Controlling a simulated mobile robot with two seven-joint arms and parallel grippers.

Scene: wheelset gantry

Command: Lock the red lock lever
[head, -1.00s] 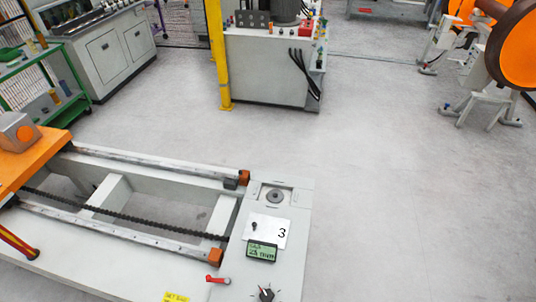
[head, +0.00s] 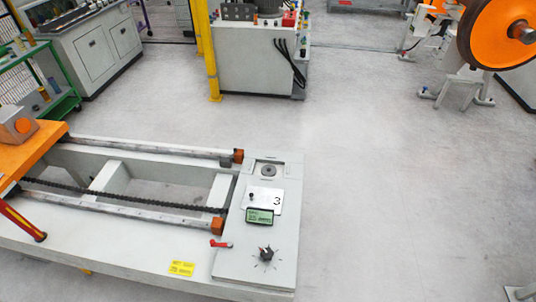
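The red lock lever (head: 220,244) is a small red handle with a grey pivot. It lies at the left edge of the light grey end panel of the gantry bed, below the orange rail end block (head: 218,226). To its right on the panel are a black rotary knob (head: 266,254) with marks around it and a small green display (head: 259,215). Neither of my grippers shows in the head view.
The bed's rails (head: 120,211) and a dark chain (head: 120,195) run left to an orange carriage (head: 28,148). A red-orange bar (head: 22,222) stands at the left. A yellow post (head: 206,60) and white cabinet (head: 255,60) stand behind.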

